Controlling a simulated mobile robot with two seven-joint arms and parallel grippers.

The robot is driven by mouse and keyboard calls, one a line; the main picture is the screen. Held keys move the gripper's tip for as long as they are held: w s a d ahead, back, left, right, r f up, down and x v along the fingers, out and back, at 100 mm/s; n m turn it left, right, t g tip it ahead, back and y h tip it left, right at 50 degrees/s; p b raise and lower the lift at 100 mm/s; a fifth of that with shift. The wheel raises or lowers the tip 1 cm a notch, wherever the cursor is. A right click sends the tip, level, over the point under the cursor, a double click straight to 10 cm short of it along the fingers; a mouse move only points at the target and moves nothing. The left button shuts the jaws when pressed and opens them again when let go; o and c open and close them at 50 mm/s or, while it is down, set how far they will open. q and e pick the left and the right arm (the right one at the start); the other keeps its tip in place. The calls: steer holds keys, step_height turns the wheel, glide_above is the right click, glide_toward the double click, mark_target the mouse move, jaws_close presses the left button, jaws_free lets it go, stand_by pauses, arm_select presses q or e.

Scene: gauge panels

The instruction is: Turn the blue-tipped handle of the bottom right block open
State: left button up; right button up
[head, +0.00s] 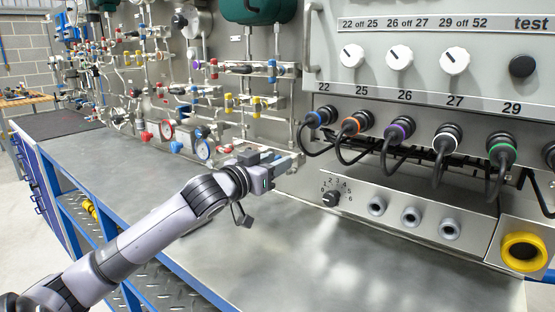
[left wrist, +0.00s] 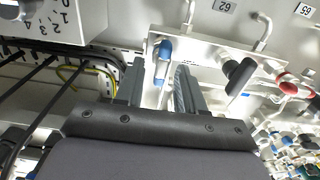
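In the left wrist view, a silver valve block (left wrist: 212,58) is mounted on the panel. Its blue-tipped handle (left wrist: 163,56) shows between the two fingers of my left gripper (left wrist: 160,80). The fingers stand apart, with gaps on both sides of the blue tip; contact is not visible. A black handle (left wrist: 240,75) sits on the same block, to the right of the fingers. In the head view my left gripper (head: 279,165) is at the lower right of the pipe panel and largely hides the block and its handle. My right gripper is not in view.
A control panel with white knobs (head: 399,58) and thick black cables (head: 437,165) stands to the right. A low box with a selector knob (head: 331,198) is close to my left gripper. The metal bench top (head: 240,250) is clear.

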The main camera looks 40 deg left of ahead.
arm_select(q)
steer(key=shift+w+a, duration=0.1)
steer(key=shift+w, duration=0.55)
jaws_close()
